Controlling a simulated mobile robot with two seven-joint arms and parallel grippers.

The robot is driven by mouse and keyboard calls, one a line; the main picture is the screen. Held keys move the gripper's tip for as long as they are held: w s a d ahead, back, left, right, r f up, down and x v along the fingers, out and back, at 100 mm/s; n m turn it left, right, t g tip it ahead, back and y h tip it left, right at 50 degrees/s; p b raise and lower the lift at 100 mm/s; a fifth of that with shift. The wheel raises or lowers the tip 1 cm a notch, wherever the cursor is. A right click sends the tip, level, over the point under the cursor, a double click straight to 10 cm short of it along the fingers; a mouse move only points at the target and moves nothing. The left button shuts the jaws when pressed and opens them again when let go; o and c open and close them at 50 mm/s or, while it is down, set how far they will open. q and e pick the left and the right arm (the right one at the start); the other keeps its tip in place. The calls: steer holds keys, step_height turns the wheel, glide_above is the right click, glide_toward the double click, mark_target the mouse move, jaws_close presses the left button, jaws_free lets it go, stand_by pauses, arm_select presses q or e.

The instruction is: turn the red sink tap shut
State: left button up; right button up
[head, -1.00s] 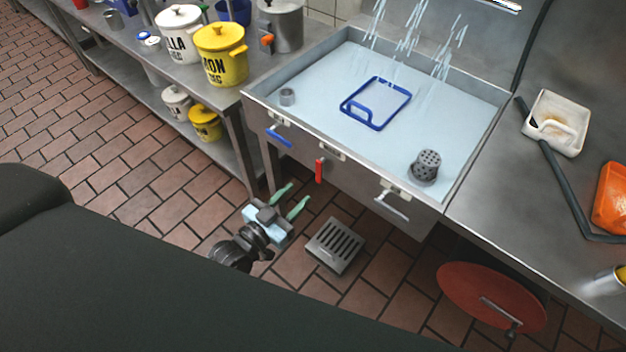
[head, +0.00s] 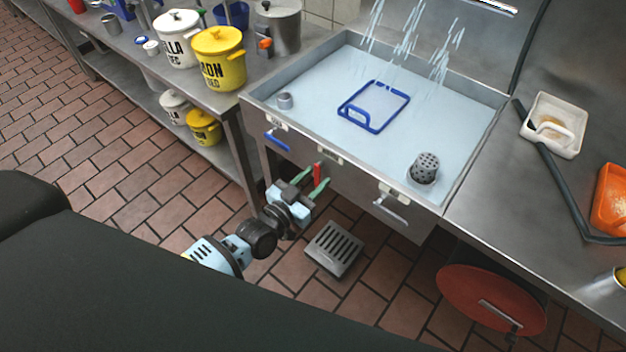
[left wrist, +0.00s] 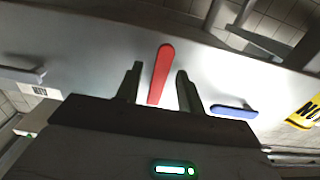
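The red tap handle (head: 317,174) hangs down on the front panel of the sink (head: 350,187), between a blue handle and a grey handle. My left gripper (head: 312,180) is open right at the red handle, with its green fingertips on either side of it. In the left wrist view the red handle (left wrist: 161,74) stands between the two open fingers (left wrist: 158,82), with gaps on both sides and slightly tilted. I cannot tell how deep it lies between them. My right gripper is not in view.
The blue handle (head: 277,141) is to the left and the grey handle (head: 391,211) to the right on the same panel. Water streams (head: 405,40) fall into the full sink. A floor drain grate (head: 334,249) and a red round disc (head: 491,299) are below.

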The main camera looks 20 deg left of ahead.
arm_select(q)
jaws_close()
steer(key=shift+d, duration=0.1)
stand_by(0.3)
